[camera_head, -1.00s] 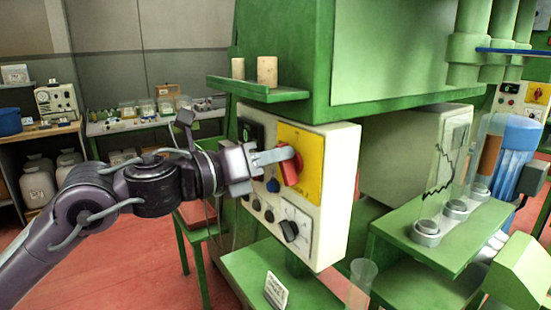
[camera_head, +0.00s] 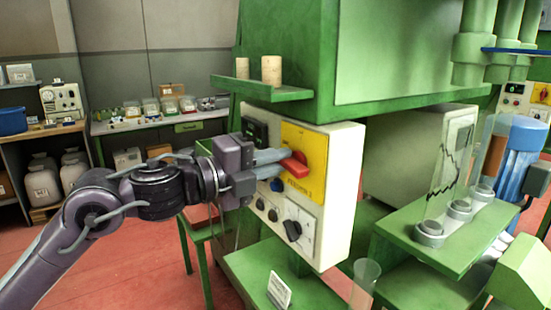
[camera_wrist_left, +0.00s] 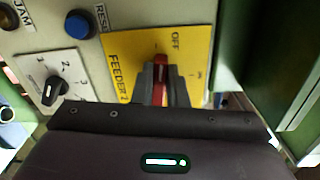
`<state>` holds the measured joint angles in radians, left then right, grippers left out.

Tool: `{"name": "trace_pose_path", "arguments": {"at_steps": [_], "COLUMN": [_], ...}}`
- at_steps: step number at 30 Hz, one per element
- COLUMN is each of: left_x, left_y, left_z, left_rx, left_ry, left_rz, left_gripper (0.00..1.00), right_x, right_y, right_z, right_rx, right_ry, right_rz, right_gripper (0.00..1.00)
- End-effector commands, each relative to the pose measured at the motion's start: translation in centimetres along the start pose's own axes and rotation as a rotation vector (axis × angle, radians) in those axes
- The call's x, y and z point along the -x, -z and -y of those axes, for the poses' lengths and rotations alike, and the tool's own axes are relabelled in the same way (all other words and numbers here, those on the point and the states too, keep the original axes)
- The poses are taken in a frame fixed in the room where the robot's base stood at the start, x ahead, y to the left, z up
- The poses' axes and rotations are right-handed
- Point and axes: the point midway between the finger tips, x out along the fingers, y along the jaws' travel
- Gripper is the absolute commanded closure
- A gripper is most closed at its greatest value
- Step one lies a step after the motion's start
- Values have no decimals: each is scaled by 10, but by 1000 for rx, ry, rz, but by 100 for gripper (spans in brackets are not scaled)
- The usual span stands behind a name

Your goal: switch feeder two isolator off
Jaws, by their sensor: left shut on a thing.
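The feeder two isolator is a red rotary handle (camera_head: 294,165) on a yellow plate (camera_head: 315,150) lettered FEEDER 2, on a cream control panel (camera_head: 338,205). My left gripper (camera_head: 285,164) is shut on the red handle, a finger on each side. The handle lies roughly level across the plate. In the left wrist view the handle (camera_wrist_left: 160,78) stands upright between my fingers, and the OFF lettering shows just above it, slightly right. The fingers hide part of the plate. My right gripper is not in view.
The panel also carries a dark display (camera_head: 254,131), a blue button (camera_head: 277,185) and a black selector knob (camera_head: 293,230). Above is a green shelf (camera_head: 255,91) with two corks. A green ledge (camera_head: 245,270) with a small sign lies below. Glass tubes stand at right.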

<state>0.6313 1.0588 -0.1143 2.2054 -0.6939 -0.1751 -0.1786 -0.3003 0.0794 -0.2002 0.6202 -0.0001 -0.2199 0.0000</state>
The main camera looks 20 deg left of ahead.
Motion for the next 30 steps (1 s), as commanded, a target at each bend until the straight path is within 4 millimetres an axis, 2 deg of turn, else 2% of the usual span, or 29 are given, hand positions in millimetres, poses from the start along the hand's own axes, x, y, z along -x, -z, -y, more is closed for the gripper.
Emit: {"name": "trace_pose_path", "arguments": {"at_steps": [10,27,28,30], "left_x": [0,0,0,0], "left_y": [0,0,0,0], "left_z": [-2,-4,-4,-4], "left_rx": [148,178,178,177], "left_ry": [0,-1,-1,-1], "left_rz": [2,2,2,2], "left_gripper": [100,100,85,76], "right_x": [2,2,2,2], "right_y": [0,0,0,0], "right_z": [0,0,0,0], "right_rx": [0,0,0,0], "right_ry": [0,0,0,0], "right_rz": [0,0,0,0], "right_gripper": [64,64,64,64]}}
